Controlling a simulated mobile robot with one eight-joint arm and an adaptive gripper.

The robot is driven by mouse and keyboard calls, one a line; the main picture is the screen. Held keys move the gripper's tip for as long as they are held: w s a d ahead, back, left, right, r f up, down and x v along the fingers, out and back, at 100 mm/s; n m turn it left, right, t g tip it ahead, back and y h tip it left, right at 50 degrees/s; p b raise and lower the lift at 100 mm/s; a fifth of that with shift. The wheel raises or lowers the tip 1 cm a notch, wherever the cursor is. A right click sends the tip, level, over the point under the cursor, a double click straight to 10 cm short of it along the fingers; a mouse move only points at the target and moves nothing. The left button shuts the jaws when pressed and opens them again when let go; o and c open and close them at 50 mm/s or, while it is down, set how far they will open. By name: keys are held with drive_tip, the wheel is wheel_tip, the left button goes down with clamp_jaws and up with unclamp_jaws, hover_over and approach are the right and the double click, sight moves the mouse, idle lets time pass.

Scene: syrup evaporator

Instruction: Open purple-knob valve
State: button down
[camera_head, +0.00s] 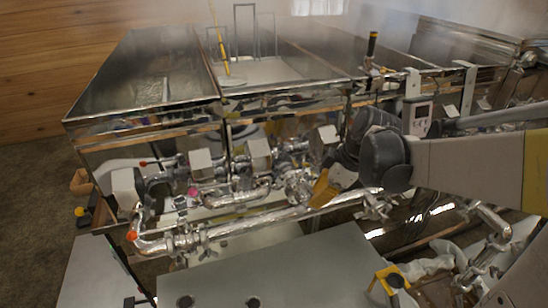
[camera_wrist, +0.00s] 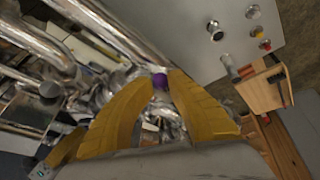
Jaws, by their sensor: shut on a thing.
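The purple knob (camera_wrist: 160,82) shows in the wrist view between the tips of my yellow fingers. My gripper (camera_wrist: 161,79) is shut on it, with one finger on each side. The shiny metal pipework behind the knob is partly covered by the fingers, and the valve body cannot be made out clearly. In the head view my gripper (camera_head: 320,190) is at the pipes below the front of the evaporator pan, right of the middle. The purple knob is not discernible there, apparently hidden by the gripper and arm.
A pink knob (camera_head: 193,192) and a red knob (camera_head: 131,236) sit on the pipework to the left. The steel evaporator pan (camera_head: 150,85) stands behind. A flat grey surface (camera_head: 270,275) lies in front. A wooden box (camera_wrist: 264,88) shows at the right in the wrist view.

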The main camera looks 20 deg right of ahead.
drive_tip(key=shift+w+d+r+n, duration=0.15)
drive_tip(key=shift+w+n, duration=0.15)
drive_tip(key=shift+n, duration=0.1)
drive_tip(key=c, duration=1.2)
unclamp_jaws()
drive_tip(key=shift+w+d, duration=0.15)
drive_tip(key=shift+o, duration=0.2)
drive_tip(key=shift+w+d+f, duration=0.15)
drive_tip(key=shift+w+f, duration=0.1)
drive_tip(key=shift+w, duration=0.05)
drive_tip(key=shift+s+a+r, duration=0.1)
drive_tip(key=shift+s+a, duration=0.1)
drive_tip(key=shift+s, duration=0.15)
drive_tip(key=shift+d+r, duration=0.15)
drive_tip(key=shift+r, duration=0.05)
drive_tip(key=v, duration=1.1)
drive_tip(key=shift+r, duration=0.3)
drive_tip(key=shift+s, duration=0.1)
